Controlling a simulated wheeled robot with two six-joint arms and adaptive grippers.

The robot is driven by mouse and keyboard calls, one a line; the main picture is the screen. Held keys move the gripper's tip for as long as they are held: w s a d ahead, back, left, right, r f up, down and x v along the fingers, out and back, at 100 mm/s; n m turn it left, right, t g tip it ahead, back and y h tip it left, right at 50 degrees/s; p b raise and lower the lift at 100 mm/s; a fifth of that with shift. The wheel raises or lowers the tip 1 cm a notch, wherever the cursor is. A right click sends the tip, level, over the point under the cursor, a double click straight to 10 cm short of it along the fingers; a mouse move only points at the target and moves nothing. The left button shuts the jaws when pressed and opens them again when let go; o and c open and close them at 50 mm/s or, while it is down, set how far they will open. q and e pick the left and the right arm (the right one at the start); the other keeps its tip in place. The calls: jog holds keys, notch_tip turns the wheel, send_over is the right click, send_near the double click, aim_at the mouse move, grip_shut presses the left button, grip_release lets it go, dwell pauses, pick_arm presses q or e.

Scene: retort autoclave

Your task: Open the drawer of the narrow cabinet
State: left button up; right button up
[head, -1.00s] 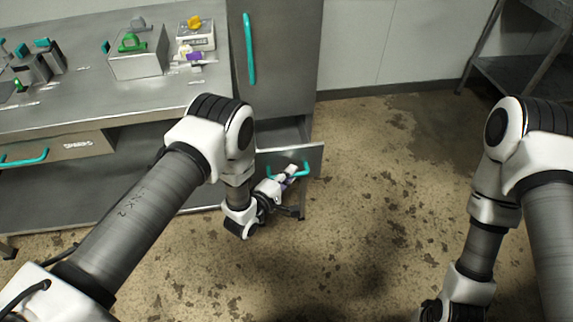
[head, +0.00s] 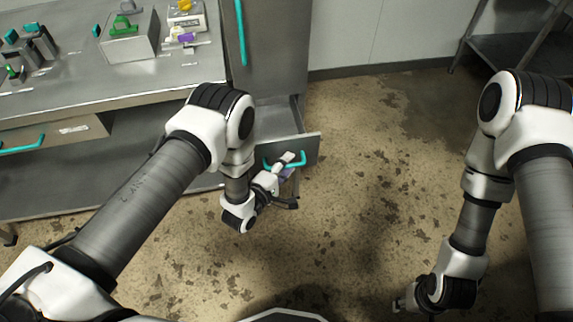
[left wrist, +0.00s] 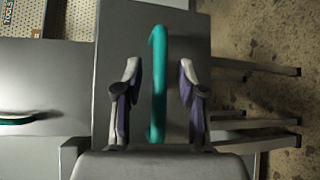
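The narrow cabinet (head: 278,55) stands at the upper middle of the head view, with a tall teal door handle. Its drawer (head: 310,152) below is pulled out, and part of its hollow inside shows. The drawer's teal handle (head: 297,161) is partly covered by my left gripper (head: 286,166). In the left wrist view, the handle (left wrist: 158,85) stands between the two fingers of my left gripper (left wrist: 160,95), with a visible gap on each side. That gripper is open. My right gripper (head: 402,303) is low over the floor, small and mostly hidden by its arm.
A steel workbench (head: 75,95) stands left of the cabinet, with a box and green and yellow items on it. Its own drawer has a teal handle (head: 22,146). A metal shelf (head: 515,70) stands at the upper right. The floor (head: 370,170) between is clear.

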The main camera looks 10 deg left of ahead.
pick_arm(q)
jog(key=v, duration=1.2)
